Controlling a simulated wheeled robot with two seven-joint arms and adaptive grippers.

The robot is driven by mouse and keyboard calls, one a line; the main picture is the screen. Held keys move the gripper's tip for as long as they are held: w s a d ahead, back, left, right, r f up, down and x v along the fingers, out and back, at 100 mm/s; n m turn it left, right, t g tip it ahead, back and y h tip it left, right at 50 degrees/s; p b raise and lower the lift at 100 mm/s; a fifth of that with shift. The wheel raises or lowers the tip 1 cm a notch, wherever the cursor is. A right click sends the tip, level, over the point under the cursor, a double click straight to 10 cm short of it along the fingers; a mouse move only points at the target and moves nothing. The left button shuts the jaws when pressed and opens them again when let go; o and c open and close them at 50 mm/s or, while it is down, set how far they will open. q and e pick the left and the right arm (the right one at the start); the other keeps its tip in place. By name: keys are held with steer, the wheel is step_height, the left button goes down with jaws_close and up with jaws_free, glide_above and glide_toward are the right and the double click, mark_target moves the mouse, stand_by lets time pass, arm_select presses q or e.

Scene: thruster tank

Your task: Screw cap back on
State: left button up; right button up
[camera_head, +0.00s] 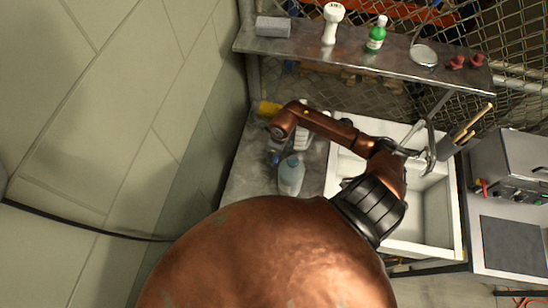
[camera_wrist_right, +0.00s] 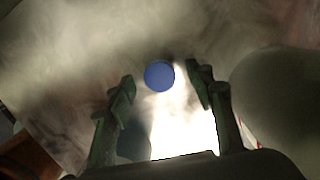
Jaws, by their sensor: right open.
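A pale blue, see-through bottle (camera_head: 291,176) stands on the worktop left of the sink in the head view. My right gripper (camera_head: 275,153) points down close beside the top of the bottle, at its left. In the right wrist view my right gripper (camera_wrist_right: 164,90) is open, with nothing held between its fingers. A round blue cap (camera_wrist_right: 159,75) shows between the two fingertips in that view, and I see a gap to each finger. I cannot tell from these frames what the cap rests on. My left gripper is not in view.
A white sink (camera_head: 427,205) lies right of the bottle. White and yellow items stand behind my right forearm. A tiled wall is at left.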

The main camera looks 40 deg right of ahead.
steer(key=shift+f, duration=0.45)
steer(key=shift+c, duration=0.6)
steer(key=c, duration=0.7)
